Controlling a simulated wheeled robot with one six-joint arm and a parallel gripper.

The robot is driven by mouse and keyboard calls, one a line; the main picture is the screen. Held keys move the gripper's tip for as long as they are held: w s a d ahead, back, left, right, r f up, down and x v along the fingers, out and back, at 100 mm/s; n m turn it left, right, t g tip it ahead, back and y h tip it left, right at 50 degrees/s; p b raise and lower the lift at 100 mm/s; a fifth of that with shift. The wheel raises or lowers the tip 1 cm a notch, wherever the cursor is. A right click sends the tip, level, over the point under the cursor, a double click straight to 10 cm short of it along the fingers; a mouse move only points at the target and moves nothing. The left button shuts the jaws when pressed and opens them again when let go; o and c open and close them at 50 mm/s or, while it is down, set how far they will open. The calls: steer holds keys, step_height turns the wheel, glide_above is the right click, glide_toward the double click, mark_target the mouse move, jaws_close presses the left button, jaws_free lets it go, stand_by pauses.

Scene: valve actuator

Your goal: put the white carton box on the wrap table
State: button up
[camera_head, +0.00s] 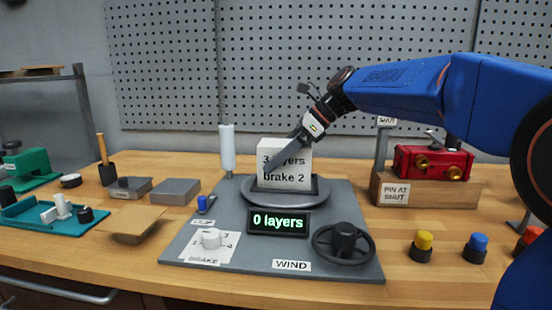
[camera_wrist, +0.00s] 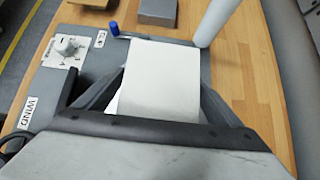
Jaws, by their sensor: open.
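The white carton box (camera_head: 283,166) stands upright on the round grey wrap table (camera_head: 322,194), near its middle. Its front face reads "3 layers brake 2". In the wrist view the box (camera_wrist: 162,75) lies between the two fingers. My gripper (camera_head: 288,150) reaches down from the upper right to the box and is open, with one finger across its upper part. In the wrist view my gripper (camera_wrist: 160,95) has a finger on each side of the box; whether they touch it is not clear. The far side of the wrap table is hidden behind the box.
A white film roll (camera_head: 227,148) stands left of the wrap table. In front are a display (camera_head: 278,222) reading "0 layers", a brake knob (camera_head: 211,238) and a black wind wheel (camera_head: 343,243). A red valve actuator (camera_head: 432,162) on a wooden stand is at the right.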

steer(key=v, duration=1.1)
steer(key=shift+d+r, duration=0.15)
steer(key=shift+d, duration=0.05)
